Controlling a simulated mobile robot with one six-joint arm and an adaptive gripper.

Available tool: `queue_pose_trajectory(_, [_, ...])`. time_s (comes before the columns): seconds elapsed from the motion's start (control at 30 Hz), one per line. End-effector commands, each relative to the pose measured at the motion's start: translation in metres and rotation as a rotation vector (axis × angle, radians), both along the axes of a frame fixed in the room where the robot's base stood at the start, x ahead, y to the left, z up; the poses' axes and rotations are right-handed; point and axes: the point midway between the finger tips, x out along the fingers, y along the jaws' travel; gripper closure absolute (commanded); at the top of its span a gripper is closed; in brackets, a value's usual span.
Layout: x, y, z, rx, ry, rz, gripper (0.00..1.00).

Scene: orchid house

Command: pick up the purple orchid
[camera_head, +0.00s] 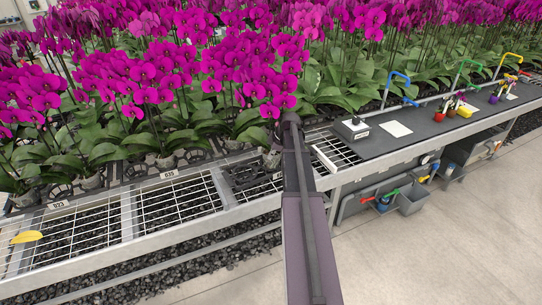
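Many purple-magenta orchids (150,75) stand packed on the long bench at the left and back. Their flowers overlap, and the frame does not single out one plant. One pale pot (271,158) shows close to the left side of my arm, with blooms above it. My arm reaches up from the bottom edge to the front of the plants. Its far end bends beside that pot. Dark parts (248,178) lie just left of the arm over the bench mesh; I cannot tell whether they are my gripper or pot holders. The fingers are not clear, and nothing is seen held.
Wire-mesh bench sections (180,200) run along the front, with a yellow leaf (26,237) at left. A dark worktop (430,130) at right holds a small scale (352,128), a white sheet (396,129) and small coloured pots (465,111). Grey bins (411,200) hang below. The floor at right is clear.

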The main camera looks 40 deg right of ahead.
Motion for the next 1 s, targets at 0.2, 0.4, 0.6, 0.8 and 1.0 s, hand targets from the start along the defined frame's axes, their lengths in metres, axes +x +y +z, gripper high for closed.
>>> queue_pose_trajectory(0.2, [0.000, 0.000, 0.026, 0.000, -0.001, 0.000, 1.00])
queue_pose_trajectory(0.4, [0.000, 0.000, 0.047, 0.000, -0.001, 0.000, 1.00])
queue_pose_trajectory(0.6, [0.000, 0.000, 0.065, 0.000, -0.001, 0.000, 1.00])
queue_pose_trajectory(0.8, [0.000, 0.000, 0.076, 0.000, -0.001, 0.000, 1.00])
queue_pose_trajectory(1.0, [0.000, 0.000, 0.081, 0.000, -0.001, 0.000, 1.00])
